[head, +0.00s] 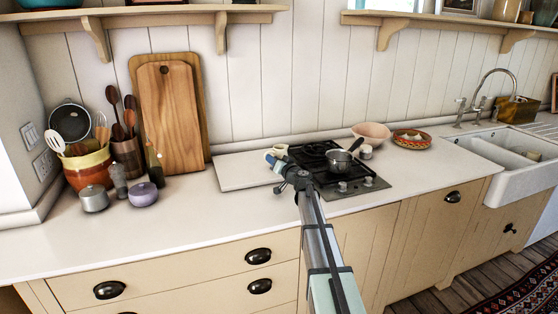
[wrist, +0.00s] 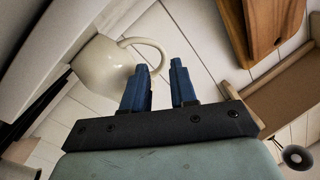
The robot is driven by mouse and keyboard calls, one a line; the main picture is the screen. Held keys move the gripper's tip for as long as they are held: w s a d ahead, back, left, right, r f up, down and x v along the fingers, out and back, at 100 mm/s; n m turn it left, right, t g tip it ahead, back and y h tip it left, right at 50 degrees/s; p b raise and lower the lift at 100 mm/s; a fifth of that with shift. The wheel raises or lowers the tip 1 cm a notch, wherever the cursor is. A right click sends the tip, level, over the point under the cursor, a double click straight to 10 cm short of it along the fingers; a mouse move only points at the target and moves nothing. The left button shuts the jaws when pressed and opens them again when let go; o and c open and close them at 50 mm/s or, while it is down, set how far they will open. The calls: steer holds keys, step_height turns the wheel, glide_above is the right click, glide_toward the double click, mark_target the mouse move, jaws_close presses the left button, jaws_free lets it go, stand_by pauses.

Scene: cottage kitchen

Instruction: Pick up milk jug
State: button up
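The milk jug (wrist: 103,65) is a cream, rounded jug with a loop handle, at the upper left of the wrist view. My gripper (wrist: 159,66) has two blue fingers standing apart with a visible gap. The outer curve of the handle reaches toward this gap, and its lower part passes behind the left finger. I cannot tell whether the fingers touch it. In the head view my gripper (head: 272,157) is at the back of the counter, beside the hob's left edge. The jug there is small and mostly hidden by my gripper.
A black hob (head: 313,158) with a saucepan (head: 339,161) lies just right of my gripper. Wooden boards (head: 174,115) lean on the wall at left. The counter's front left is clear.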

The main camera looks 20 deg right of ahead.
steer(key=x, duration=0.4)
steer(key=shift+w+a+r, duration=0.1)
steer(key=shift+w+r, duration=0.05)
steer(key=shift+w, duration=0.2)
steer(key=shift+c, duration=0.4)
jaws_close()
